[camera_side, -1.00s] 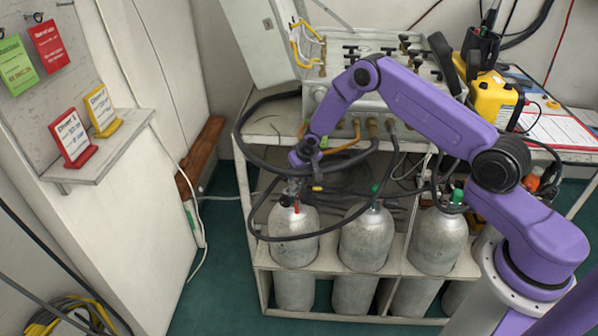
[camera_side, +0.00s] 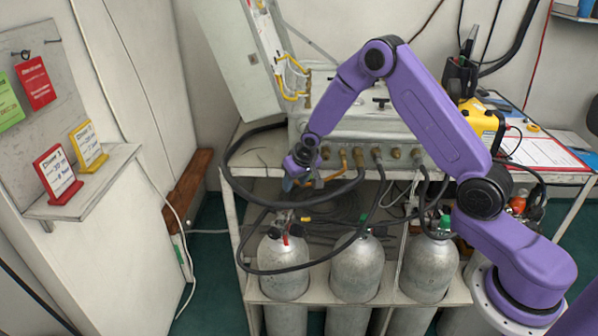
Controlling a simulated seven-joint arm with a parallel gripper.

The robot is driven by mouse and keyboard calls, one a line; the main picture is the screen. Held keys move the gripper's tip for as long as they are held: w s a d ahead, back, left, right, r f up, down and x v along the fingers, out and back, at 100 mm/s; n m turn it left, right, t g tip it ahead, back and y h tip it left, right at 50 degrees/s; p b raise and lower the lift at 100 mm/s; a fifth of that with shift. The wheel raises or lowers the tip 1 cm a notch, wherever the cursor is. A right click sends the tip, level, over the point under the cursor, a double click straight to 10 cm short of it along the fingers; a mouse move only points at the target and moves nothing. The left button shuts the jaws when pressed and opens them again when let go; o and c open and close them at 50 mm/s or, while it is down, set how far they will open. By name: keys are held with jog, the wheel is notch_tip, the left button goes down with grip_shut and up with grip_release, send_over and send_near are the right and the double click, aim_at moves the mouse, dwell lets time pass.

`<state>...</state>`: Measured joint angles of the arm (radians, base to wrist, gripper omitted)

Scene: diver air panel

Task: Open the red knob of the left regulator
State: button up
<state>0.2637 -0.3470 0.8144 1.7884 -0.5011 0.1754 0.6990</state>
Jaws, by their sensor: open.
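The left grey cylinder (camera_side: 283,272) stands in the rack with a dark regulator (camera_side: 281,217) on its top. The small red knob (camera_side: 285,239) shows at the front of that regulator, just above the cylinder's shoulder. My gripper (camera_side: 288,186) hangs above the regulator, clear of the red knob, and points downward. It is open and looks empty. Its fingers are small and dark against the hoses, so their exact gap is hard to see.
Two more cylinders with green knobs (camera_side: 363,219) stand to the right. A black hose (camera_side: 325,262) loops around the cylinders' front. The air panel (camera_side: 350,122) with hose fittings stands behind my wrist. A shelf with signs (camera_side: 95,185) is at the left.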

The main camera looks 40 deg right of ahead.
aim_at(286, 206)
jog(key=shift+v, duration=2.35)
jog(key=shift+a, duration=0.1)
jog(key=w+a+m+g+h, duration=0.1)
jog(key=w+a+m+h, duration=0.2)
jog(key=m, duration=0.4)
jog(key=x, duration=0.5)
jog(key=s+a+x, duration=0.1)
jog(key=x, duration=0.4)
jog(key=f+x, duration=0.1)
jog(key=x, duration=0.5)
jog(key=shift+s+a+f, duration=0.1)
jog(key=shift+a, duration=0.1)
grip_shut()
